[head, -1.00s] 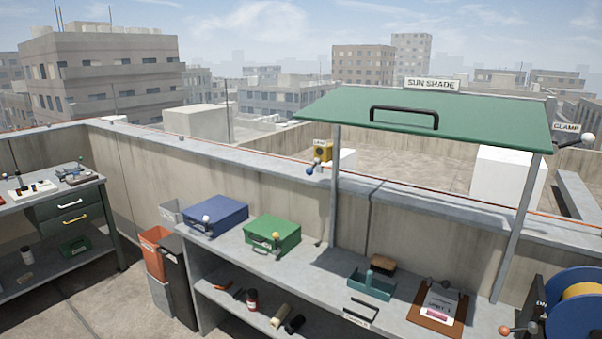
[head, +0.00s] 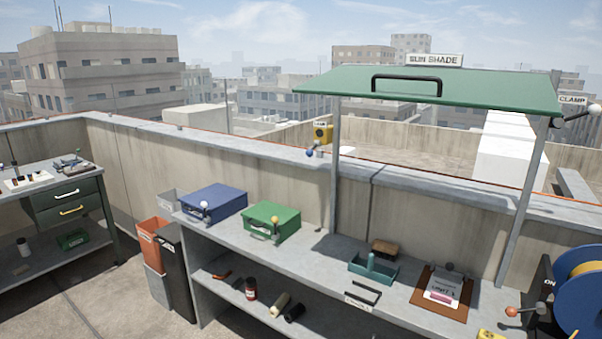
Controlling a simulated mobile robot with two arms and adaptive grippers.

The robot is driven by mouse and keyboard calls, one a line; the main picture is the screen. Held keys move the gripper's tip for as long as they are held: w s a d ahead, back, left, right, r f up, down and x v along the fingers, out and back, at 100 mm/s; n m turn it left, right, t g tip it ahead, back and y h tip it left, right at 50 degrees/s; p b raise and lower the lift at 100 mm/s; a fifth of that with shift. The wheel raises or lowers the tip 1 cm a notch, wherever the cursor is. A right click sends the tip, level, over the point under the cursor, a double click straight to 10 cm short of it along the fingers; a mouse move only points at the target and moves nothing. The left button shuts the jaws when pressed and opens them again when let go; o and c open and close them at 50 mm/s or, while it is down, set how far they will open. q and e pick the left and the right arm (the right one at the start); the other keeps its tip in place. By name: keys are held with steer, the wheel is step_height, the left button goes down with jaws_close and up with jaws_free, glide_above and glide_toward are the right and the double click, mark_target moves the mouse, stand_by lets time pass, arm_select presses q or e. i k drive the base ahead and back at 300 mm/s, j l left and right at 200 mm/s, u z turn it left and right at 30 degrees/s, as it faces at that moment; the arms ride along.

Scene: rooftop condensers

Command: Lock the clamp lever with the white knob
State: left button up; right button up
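The clamp lever (head: 577,115) is at the right edge of the head view, beside the CLAMP label (head: 572,100) and the right post of the green sun shade (head: 455,91). It is a dark lever slanting up to the right, with a white knob (head: 595,109) at its end. The knob is close to the picture's edge. The shade is spread out on its posts, with a black handle (head: 407,85) on its panel. I cannot tell how the clamp grips the shade. Neither of my grippers is in view.
The bench (head: 310,258) below holds a blue case (head: 215,200) with its own white knob, a green case (head: 272,222), a teal caddy (head: 375,268) and a clipboard (head: 440,292). A blue reel (head: 580,300) stands at the right. A blue-knobbed lever (head: 311,152) is at the left post.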

mark_target(594, 110)
steer(key=z, duration=1.35)
